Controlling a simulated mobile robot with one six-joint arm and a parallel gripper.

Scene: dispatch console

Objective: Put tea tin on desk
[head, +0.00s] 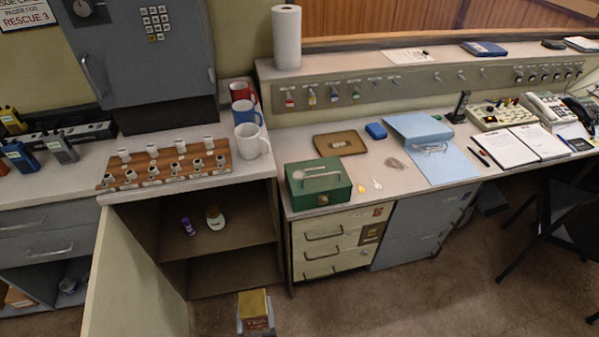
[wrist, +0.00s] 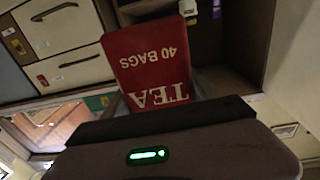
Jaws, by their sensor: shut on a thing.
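The tea tin (head: 255,303) is in my gripper (head: 256,322) at the bottom of the head view, low in front of the open cupboard. It has a gold top and a red side there. In the wrist view the tin (wrist: 150,62) shows a red face with "TEA" and "40 BAGS" upside down. My gripper is shut on it; the fingers are mostly hidden in the wrist view. The desk (head: 295,148) is up and to the right of the gripper, above the cream drawers. The tin is apart from the desk.
On the desk are a green cash box (head: 318,184) near the left front, a brown tray (head: 340,143), a blue folder (head: 430,145) and phones (head: 545,108). Bare desk lies between them. The open cupboard door (head: 135,275) stands left of the tin; mugs (head: 252,141) stand on the counter.

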